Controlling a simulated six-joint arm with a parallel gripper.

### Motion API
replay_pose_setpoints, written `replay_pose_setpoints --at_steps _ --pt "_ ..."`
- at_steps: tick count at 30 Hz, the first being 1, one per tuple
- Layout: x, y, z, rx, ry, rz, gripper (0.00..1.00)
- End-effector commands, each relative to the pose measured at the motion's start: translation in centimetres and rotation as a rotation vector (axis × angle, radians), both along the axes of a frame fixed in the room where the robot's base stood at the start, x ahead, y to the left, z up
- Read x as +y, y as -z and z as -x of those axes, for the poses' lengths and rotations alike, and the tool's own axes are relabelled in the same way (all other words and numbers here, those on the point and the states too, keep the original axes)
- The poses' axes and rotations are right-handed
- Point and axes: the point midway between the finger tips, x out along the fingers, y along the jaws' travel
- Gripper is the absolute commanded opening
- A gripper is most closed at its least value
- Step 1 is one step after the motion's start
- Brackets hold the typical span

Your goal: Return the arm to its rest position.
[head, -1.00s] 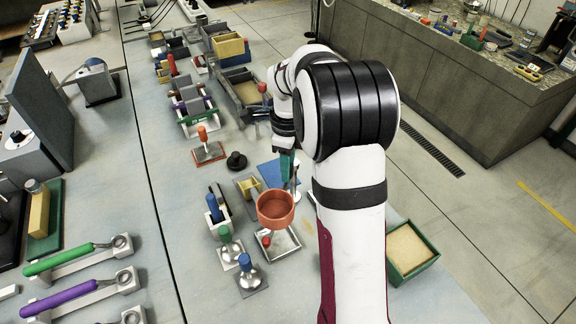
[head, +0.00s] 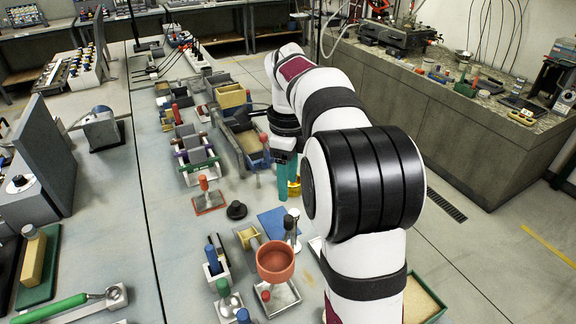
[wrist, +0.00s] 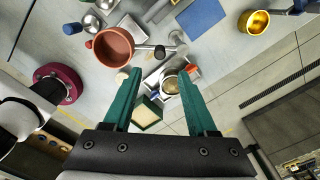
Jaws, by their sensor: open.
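My gripper (head: 282,181) has green fingers and hangs at the end of my white arm, over the right part of the bench. In the wrist view my gripper (wrist: 158,76) has its two green fingers wide apart, with nothing held between them. The fingers point down over the bench's right edge area, and the bench surface lies below them. The arm reaches forward over the bench, and its black joint hides part of the bench and floor in the head view.
A terracotta bowl (head: 275,261) on a stand, a blue plate (head: 272,222) and a gold cup (head: 294,187) are near the gripper. A green-rimmed sand tray (wrist: 147,116) shows between the fingers. Troughs (head: 240,140) stand to the left.

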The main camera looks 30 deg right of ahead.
Motion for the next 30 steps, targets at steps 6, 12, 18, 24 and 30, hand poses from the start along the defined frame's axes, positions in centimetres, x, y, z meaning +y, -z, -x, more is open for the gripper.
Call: replay_pose_setpoints --at_steps 6,12,18,24,30 --pt "0.0 -3.6 0.0 -0.001 0.0 0.001 0.58" --pt "0.0 -4.1 0.0 0.001 0.0 -0.001 0.58" --pt "0.0 -4.1 0.0 0.001 0.0 -0.001 0.58" --pt "2.8 -4.4 2.7 -0.002 -0.225 -0.018 0.58" --pt "12.2 -1.3 16.1 -0.053 -1.168 -0.086 0.58"
